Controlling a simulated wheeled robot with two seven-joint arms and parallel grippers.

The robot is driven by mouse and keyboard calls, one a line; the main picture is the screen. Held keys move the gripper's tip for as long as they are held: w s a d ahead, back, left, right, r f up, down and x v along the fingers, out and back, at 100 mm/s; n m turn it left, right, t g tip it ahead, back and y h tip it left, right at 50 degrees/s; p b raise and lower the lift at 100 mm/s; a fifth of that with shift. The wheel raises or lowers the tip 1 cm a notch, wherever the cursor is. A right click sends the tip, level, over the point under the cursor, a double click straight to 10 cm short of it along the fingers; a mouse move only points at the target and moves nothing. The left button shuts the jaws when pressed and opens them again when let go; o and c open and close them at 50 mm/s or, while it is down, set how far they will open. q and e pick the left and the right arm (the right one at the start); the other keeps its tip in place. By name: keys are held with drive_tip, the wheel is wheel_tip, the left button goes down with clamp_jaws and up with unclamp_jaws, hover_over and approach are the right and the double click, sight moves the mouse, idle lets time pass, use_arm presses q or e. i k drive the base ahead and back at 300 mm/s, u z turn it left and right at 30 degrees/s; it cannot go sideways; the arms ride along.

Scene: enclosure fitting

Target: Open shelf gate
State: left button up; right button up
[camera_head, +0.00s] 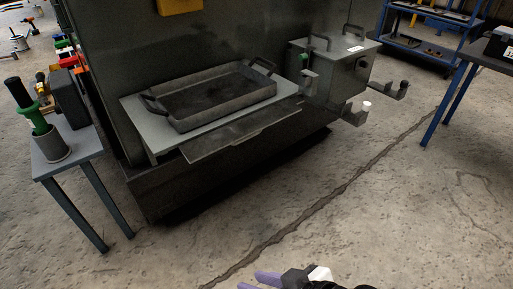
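A grey shelf (143,121) juts from the front of a large dark enclosure (120,60). A dark flat panel (240,133), which looks like the shelf gate, runs along the shelf's front edge, just below and in front of it. I cannot tell whether it is latched. A dark tray (215,98) with a handle at each end sits on the shelf. My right gripper (256,282) is at the bottom edge, with purple fingertips partly cut off, well apart from the shelf and panel. Its opening cannot be judged. My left gripper is not in view.
A grey box (333,73) with handles and protruding brackets is right of the shelf. A small side table (88,142) at left holds a green-handled tool (33,115) in a cup. A blue-legged table (444,103) stands at right. The concrete floor in front is clear.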

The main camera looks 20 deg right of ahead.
sight(238, 131)
drive_tip(key=k, duration=1)
drive_tip(key=z, duration=0.8)
drive_tip(key=i, duration=0.95)
drive_tip(key=u, duration=0.45)
drive_tip(key=i, duration=1)
drive_tip(key=u, duration=0.95)
